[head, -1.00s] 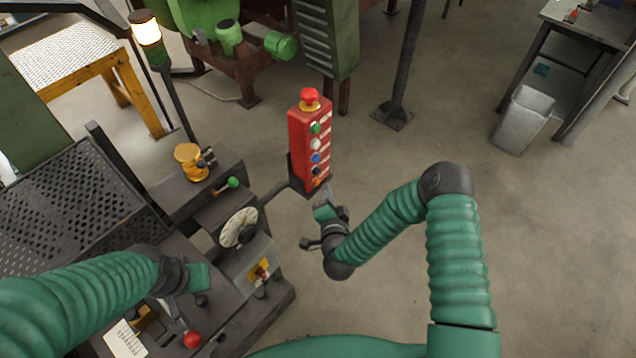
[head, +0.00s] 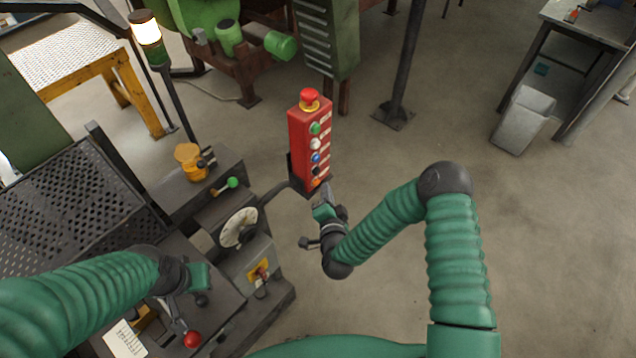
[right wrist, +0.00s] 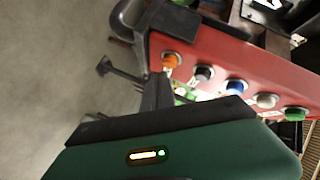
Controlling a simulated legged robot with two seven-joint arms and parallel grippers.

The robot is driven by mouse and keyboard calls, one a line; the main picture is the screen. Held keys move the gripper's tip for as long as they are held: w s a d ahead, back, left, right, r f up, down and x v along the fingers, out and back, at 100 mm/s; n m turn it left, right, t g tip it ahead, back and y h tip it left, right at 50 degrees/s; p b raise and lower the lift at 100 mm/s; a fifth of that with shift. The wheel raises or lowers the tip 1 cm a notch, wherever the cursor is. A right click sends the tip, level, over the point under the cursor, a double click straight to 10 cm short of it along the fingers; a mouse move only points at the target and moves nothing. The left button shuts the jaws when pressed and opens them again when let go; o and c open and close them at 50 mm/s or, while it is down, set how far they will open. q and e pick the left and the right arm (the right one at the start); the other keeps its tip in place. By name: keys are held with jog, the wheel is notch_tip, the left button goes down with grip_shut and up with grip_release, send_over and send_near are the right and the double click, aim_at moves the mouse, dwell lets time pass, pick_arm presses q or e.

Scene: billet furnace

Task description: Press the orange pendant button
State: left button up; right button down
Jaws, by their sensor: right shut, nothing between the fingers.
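The red pendant box (head: 297,150) stands upright, with a red mushroom knob on top and a column of buttons. The orange button (head: 316,183) is the lowest. In the right wrist view the orange button (right wrist: 171,61) is at the left end of the button row. My right gripper (head: 325,188) is shut and empty, its tip at the pendant's lower end, close to the orange button. In the right wrist view the dark fingertips (right wrist: 158,80) appear just below the button; whether they touch it I cannot tell. My left gripper (head: 172,308) is over the machine at lower left, its fingers unclear.
A machine with a dial (head: 239,228), a green-knobbed lever (head: 232,183) and a red knob (head: 192,340) stands left of the pendant. A lamp post (head: 148,35) rises behind it. Open floor lies right of the pendant, with a grey bin (head: 522,122) farther off.

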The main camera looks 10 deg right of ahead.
jog(key=shift+w+a, duration=0.15)
jog(key=shift+w, duration=0.05)
pick_arm(q)
jog(key=shift+f, duration=0.15)
pick_arm(e)
jog(key=shift+w+a+r, duration=0.1)
jog(key=shift+w+a, duration=0.2)
jog(key=shift+w, duration=0.1)
dwell(0.6)
jog(key=shift+s, duration=0.1)
jog(key=shift+s+d, duration=0.55)
jog(key=shift+s, duration=0.1)
pick_arm(q)
jog(key=shift+r+p, duration=0.3)
jog(key=shift+r, duration=0.15)
pick_arm(e)
jog(key=s+d, duration=0.1)
jog(key=s, duration=0.1)
jog(key=s+d, duration=0.2)
dwell(0.7)
